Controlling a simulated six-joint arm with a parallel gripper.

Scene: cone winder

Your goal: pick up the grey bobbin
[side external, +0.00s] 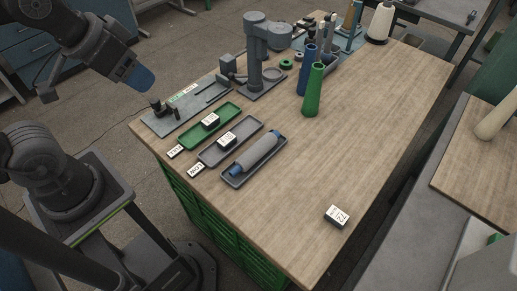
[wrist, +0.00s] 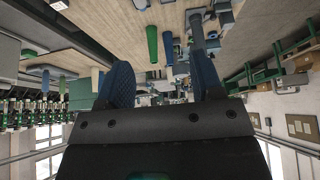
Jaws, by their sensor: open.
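The grey bobbin (side external: 255,154) is a grey cylinder with blue ends. It lies on its side in a dark tray (side external: 230,182) near the table's left edge in the side external view. My gripper (side external: 139,78) is in the upper left of that view, up and away from the bobbin, with blue fingers. In the wrist view my gripper (wrist: 158,78) shows two blue fingers spread apart with nothing held between them. I cannot pick out the bobbin with certainty in the wrist view.
A green cone (side external: 313,90) and a blue cone (side external: 303,78) stand behind. A labelled block (side external: 336,216) sits front right. The table's middle is clear.

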